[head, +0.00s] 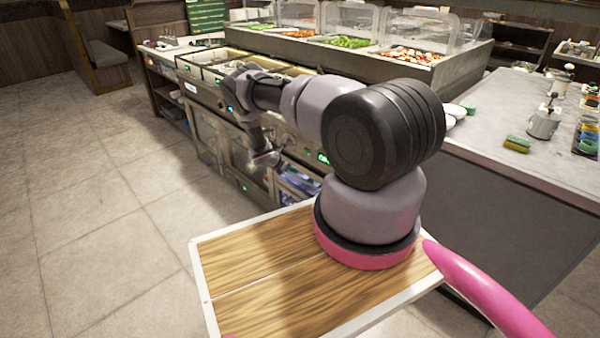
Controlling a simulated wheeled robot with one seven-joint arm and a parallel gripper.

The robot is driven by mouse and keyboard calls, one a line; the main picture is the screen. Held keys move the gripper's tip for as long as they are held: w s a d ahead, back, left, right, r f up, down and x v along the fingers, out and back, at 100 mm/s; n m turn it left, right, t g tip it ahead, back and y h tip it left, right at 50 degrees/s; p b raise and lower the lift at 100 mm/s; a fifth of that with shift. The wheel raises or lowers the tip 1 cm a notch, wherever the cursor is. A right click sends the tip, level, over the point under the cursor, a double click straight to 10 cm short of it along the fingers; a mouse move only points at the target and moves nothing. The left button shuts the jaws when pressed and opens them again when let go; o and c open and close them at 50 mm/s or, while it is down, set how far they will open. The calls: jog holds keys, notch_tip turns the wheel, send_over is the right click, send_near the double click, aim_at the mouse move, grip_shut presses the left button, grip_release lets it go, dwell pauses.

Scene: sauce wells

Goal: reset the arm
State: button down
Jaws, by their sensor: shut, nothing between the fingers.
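My arm rises from my wooden-topped base and reaches forward and left in the head view. My gripper (268,160) hangs at the end of the arm, in front of the counter's lower front. It is small and partly dark in this view. Its fingers look closed, and nothing shows between them. It looks apart from the counter, though the gap is hard to judge.
A counter with open wells (215,62) stands behind the arm. A salad bar (345,42) with clear guards is beyond it. A grey worktop (490,125) with sponges (517,144) and a dispenser (544,122) is at right. The tiled floor (90,200) at left is clear.

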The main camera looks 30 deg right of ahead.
jog(key=a+r+m+y, duration=0.1)
jog(key=a+r+m, duration=0.25)
jog(key=r, duration=1.05)
jog(key=a+r+m+y, duration=0.1)
jog(key=a+r+m, duration=0.3)
jog(key=r, duration=0.9)
jog(key=s+a+r+m+y, duration=0.1)
jog(key=s+r+m, duration=0.3)
jog(key=r, duration=0.7)
jog(key=s+a+r+m+y, duration=0.1)
jog(key=s+r+m, duration=0.25)
jog(key=r, duration=0.65)
jog(key=s+a+r+m+t+y, duration=0.1)
jog(key=s+a+r+m+y, duration=0.15)
jog(key=s+r, duration=0.55)
jog(key=s+a+r+m+t+y, duration=0.1)
jog(key=s+a+r+m, duration=0.25)
jog(key=s+r, duration=0.5)
jog(key=s+a+r+m+t+y, duration=0.1)
jog(key=s+a+r+m, duration=0.1)
jog(key=s, duration=0.6)
jog(key=s+a+r+m+t+y, duration=0.1)
jog(key=s+a+r+m+y, duration=0.1)
jog(key=s, duration=0.7)
jog(key=shift+s+a+r+m, duration=0.2)
jog(key=shift+a+r+m, duration=0.25)
jog(key=shift+a, duration=0.45)
jog(key=shift+w, duration=0.1)
